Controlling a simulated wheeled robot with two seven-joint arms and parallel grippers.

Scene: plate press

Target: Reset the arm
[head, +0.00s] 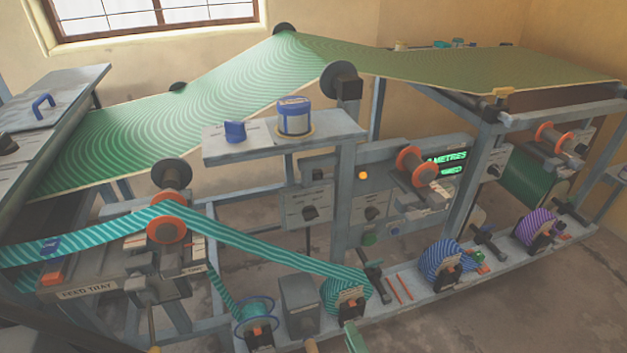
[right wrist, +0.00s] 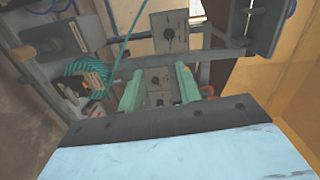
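My right gripper (right wrist: 159,70) shows in the right wrist view as two green fingers standing well apart. It is open, with nothing between the fingers. Beyond the fingers are grey panels with black knobs (right wrist: 169,36). In the head view only a small green piece at the bottom edge, below the teal-striped roll (head: 345,297), looks like a tip of this gripper; the rest is out of the picture. My left gripper is in neither view.
The press frame fills the head view, with a green patterned sheet (head: 240,85) across its top. A grey shelf (head: 260,150) holds a blue-lidded jar (head: 294,117). Striped rolls (head: 440,262) sit along the low rail (head: 410,298). Bare floor (head: 560,310) shows at lower right.

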